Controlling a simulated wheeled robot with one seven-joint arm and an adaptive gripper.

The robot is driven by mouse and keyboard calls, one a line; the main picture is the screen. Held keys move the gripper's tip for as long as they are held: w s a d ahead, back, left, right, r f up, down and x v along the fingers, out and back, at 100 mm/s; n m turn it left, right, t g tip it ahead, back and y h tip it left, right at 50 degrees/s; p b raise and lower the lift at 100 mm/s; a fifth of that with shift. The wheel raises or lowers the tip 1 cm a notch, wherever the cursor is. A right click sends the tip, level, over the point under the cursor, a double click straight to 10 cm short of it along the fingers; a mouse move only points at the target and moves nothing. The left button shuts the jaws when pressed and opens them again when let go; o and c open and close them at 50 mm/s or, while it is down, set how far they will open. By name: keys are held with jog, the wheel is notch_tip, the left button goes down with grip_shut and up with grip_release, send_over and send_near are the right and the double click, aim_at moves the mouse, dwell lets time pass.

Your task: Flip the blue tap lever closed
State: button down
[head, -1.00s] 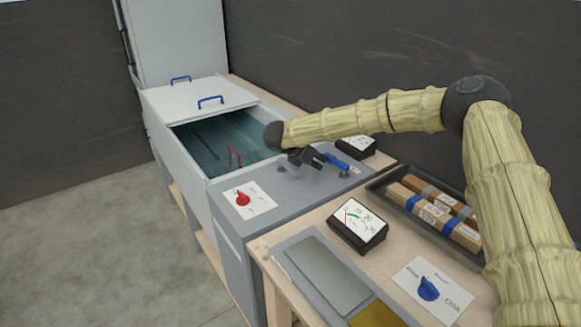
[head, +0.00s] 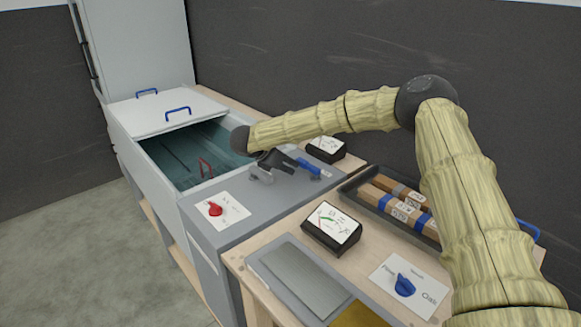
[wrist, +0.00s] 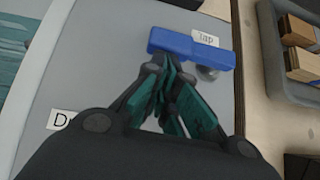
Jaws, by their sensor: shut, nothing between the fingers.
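The blue tap lever (head: 309,168) is on the grey top beside the water tank. In the wrist view the lever (wrist: 190,48) lies as a blue bar across the picture, with a round metal fitting under its right end and a "Tap" label behind it. My gripper (head: 290,162) is shut and empty at the lever's left end in the head view. In the wrist view my fingertips (wrist: 162,66) are close to the lever's near edge, left of its middle. I cannot tell if they touch it.
The open tank (head: 185,150) of water is left of the lever. A red knob (head: 215,209) sits on the grey top. A black gauge (head: 332,228) and another gauge (head: 326,149) stand nearby. A tray (head: 350,192) of wrapped boxes is at right.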

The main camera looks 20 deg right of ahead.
jog(key=a, duration=0.2)
jog(key=s+a, duration=0.1)
jog(key=a, duration=0.1)
jog(key=shift+s+b, duration=0.2)
jog(key=shift+b, duration=0.2)
jog(key=b+v, duration=0.1)
jog(key=v, duration=0.7)
jog(key=shift+s+a+r, duration=0.1)
jog(key=shift+s+r, duration=0.05)
jog(key=shift+r, duration=0.05)
jog(key=shift+s+a+r, duration=0.2)
jog(key=shift+a+r, duration=0.15)
jog(key=shift+r, duration=0.05)
